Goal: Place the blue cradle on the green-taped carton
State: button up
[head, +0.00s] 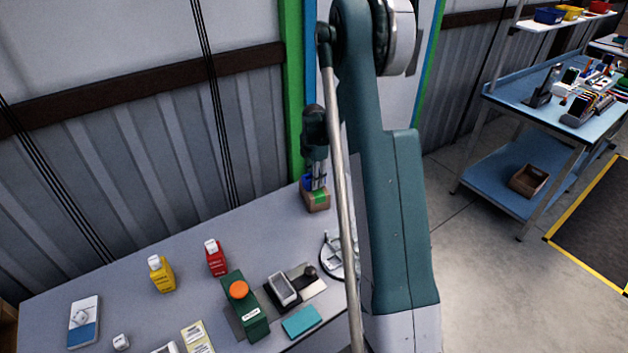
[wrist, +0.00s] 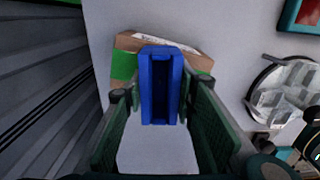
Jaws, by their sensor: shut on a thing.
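The blue cradle (wrist: 160,85) is a long channel-shaped block, held between the two dark green fingers of my gripper (wrist: 157,98) in the wrist view. The cradle (head: 307,182) shows as a small blue patch in the head view, partly hidden by my gripper (head: 318,182). The brown carton with green tape (wrist: 124,66) lies behind and under the cradle in the wrist view, its middle covered by it. In the head view the carton (head: 317,203) stands at the table's far end, directly below my gripper. I cannot tell whether the cradle touches the carton's top.
A round clear-and-black item (wrist: 284,90) lies to the right of the carton. Yellow (head: 162,275) and red (head: 216,259) bottles, a green box (head: 247,308) and a teal pad (head: 301,321) stand nearer on the grey table (head: 200,315). A corrugated wall (head: 170,160) runs close behind.

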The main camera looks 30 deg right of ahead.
jog(key=shift+f, duration=0.2)
jog(key=o, duration=0.9)
jog(key=shift+r, duration=0.15)
notch_tip(320, 180, up, 12)
jog(key=shift+r+p, duration=0.1)
jog(key=shift+p, duration=0.25)
dwell(0.4)
